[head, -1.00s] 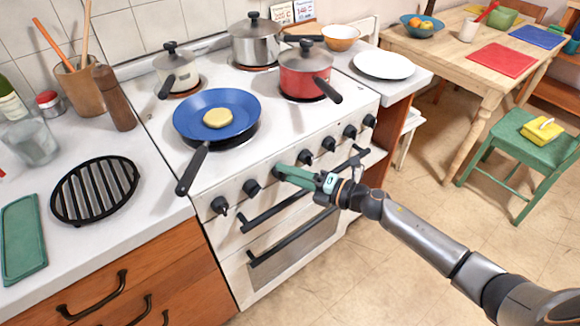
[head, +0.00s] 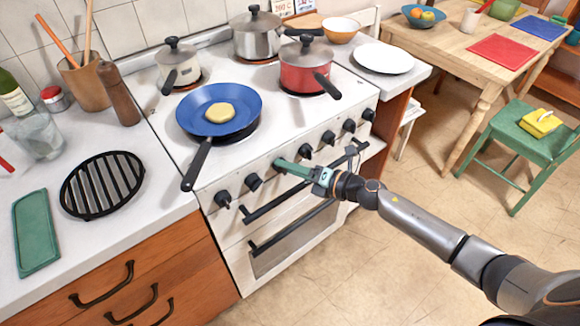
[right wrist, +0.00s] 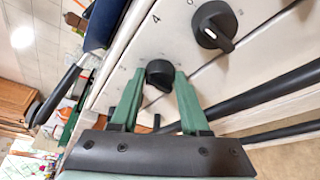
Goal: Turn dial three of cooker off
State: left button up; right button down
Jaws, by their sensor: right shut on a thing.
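The white cooker (head: 300,225) has a row of black dials along its front panel. My right gripper (head: 284,165) is at the third dial from the left, which its green fingers mostly hide in the head view. In the right wrist view, the dial (right wrist: 159,72) sits between the two fingers, which are shut on it. The dial's pointer setting is hard to read there. A neighbouring dial (right wrist: 214,26) shows a white mark and is apart from the fingers. My left gripper is not in view.
A blue frying pan (head: 243,100) with a yellow piece of food stands on the front left hob, its handle (head: 197,164) jutting over the front edge. A red pot (head: 303,72) stands to its right. The dark oven rails (head: 292,228) run just below the dials.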

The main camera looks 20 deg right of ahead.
jog(key=shift+c, duration=1.9)
grip_release()
jog(key=shift+s+d, duration=0.3)
jog(key=shift+s, duration=0.05)
jog(key=b+v, duration=0.1)
jog(key=v, duration=1)
jog(key=shift+s+r, duration=0.2)
jog(key=shift+d, duration=0.1)
